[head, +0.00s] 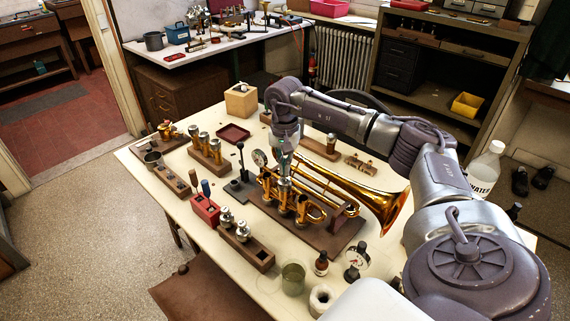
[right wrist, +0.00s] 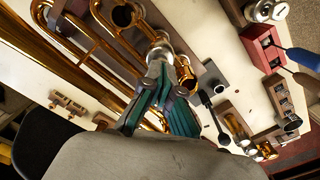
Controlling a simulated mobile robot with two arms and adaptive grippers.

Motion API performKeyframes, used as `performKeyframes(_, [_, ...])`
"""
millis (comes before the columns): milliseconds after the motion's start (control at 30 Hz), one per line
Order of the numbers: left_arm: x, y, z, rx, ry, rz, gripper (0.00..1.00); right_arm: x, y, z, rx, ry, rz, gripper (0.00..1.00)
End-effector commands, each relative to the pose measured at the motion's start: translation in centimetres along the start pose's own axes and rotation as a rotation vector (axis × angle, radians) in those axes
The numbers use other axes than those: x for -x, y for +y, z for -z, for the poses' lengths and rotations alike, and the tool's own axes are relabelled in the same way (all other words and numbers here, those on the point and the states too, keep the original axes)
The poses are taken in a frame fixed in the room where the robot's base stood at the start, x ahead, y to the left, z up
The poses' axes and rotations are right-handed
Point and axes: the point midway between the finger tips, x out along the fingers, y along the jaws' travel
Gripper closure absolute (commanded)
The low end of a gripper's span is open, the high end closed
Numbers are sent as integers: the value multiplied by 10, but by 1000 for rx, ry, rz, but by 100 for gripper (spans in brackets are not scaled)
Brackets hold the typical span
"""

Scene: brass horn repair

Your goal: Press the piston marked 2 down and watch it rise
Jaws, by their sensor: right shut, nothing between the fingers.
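The brass horn (head: 345,185) lies on a brown wooden stand (head: 330,238) on the bench, its bell toward the right. Its upright valve casings (head: 302,210) stand at the near left end of the horn. My right gripper (head: 285,178) points down over the valves, shut and empty, with its tips at or just above one valve top. In the right wrist view the shut fingers (right wrist: 160,62) reach to a silvery valve top, with brass tubing (right wrist: 95,45) around. The fingers hide part of that valve. No number on a piston is readable, and I cannot tell whether one is pressed. My left gripper is not in view.
A red block (head: 205,210), wooden valve racks (head: 208,152) and a glass jar (head: 293,278) are also on the bench. A water bottle (head: 487,160) stands at right, by my arm.

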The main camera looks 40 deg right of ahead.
Motion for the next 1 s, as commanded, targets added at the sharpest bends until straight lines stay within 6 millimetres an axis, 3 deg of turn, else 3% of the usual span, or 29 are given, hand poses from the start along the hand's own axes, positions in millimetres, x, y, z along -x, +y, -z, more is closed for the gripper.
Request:
performKeyframes(500, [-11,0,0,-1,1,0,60,-18,0,0,0,-1,-3,100])
performKeyframes(733, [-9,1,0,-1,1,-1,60,-16,0,0,0,-1,-3,100])
performKeyframes(1000, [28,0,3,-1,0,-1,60,34,0,0,0,-1,-2,100])
